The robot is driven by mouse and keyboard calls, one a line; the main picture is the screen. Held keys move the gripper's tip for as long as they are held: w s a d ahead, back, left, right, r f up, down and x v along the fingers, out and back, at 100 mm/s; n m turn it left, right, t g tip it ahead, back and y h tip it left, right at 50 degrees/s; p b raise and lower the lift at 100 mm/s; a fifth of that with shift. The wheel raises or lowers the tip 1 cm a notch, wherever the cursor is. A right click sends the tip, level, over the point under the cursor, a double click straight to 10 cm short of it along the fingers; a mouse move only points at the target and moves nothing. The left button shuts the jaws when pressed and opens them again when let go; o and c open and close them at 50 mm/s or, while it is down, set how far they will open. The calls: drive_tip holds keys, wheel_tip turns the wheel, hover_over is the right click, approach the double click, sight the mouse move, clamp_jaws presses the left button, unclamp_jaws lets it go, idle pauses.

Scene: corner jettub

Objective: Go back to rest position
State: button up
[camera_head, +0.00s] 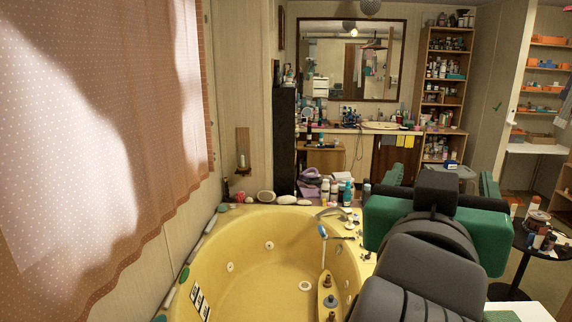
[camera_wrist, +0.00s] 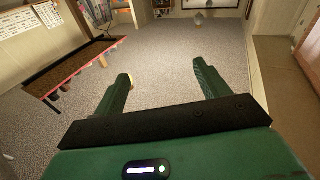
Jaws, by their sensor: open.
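My gripper (camera_wrist: 163,80) shows in the wrist view with its two green fingers spread wide apart and nothing between them. In the head view my gripper (camera_head: 440,178) is raised in front of the right side of the tub, partly hidden behind my dark arm links. Its green body is seen from behind, so the space between the fingers is hidden there. The fingers touch nothing that I can see in the wrist view.
A yellow corner tub (camera_head: 270,262) lies below and left of my arm, with bottles (camera_head: 337,191) along its back rim. A round black table (camera_head: 520,243) with small items stands at the right. A patterned curtain (camera_head: 100,130) hangs at the left. A tall shelf (camera_head: 425,80) stands behind.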

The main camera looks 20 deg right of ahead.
drive_tip(key=s+a+n+t+y, duration=0.2)
drive_tip(key=a+t+y, duration=0.2)
drive_tip(key=a, duration=0.5)
drive_tip(key=s+a+n+t+y+p, duration=0.1)
drive_tip(key=a+n+t+y, duration=0.2)
drive_tip(key=a, duration=0.5)
drive_tip(key=s+a+r+n+t+y, duration=0.1)
drive_tip(key=s+a+n+t+y, duration=0.1)
drive_tip(key=a+t+y, duration=0.3)
drive_tip(key=a+n+y, duration=0.1)
drive_tip(key=a+y, duration=0.1)
drive_tip(key=a, duration=0.2)
drive_tip(key=shift+s+a+p, duration=0.3)
drive_tip(key=shift+s, duration=0.05)
